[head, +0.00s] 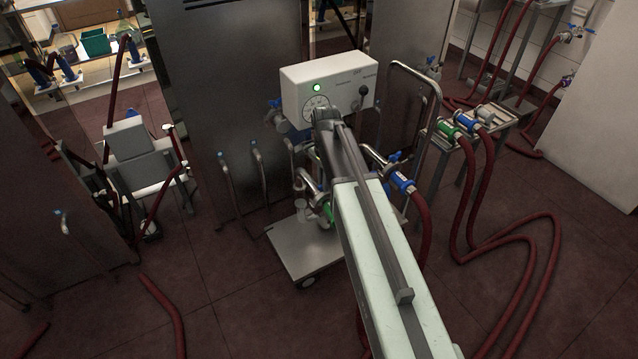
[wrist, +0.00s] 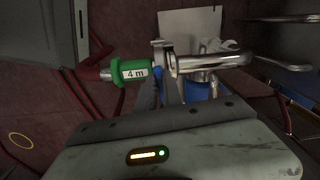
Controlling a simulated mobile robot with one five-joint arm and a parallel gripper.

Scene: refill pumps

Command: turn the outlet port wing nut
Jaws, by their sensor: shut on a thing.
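The pump, a white control box (head: 300,85) with a green light, stands on a wheeled steel cart (head: 300,252). In the wrist view a green hose coupling marked "4 m" (wrist: 132,72) sits left of a shiny steel outlet pipe (wrist: 212,62). A small upright silver piece at their joint, which looks like the wing nut (wrist: 158,46), shows just above my fingers. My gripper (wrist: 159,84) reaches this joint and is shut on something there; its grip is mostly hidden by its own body. In the head view my arm covers the gripper, and part of the green coupling (head: 328,212) shows beside it.
A blue coupling (head: 402,182) with a red hose is right of my arm. A steel bench (head: 440,150) carries more couplings at the right. Red hoses (head: 540,260) loop over the floor. A tall steel cabinet (head: 230,80) stands behind the pump.

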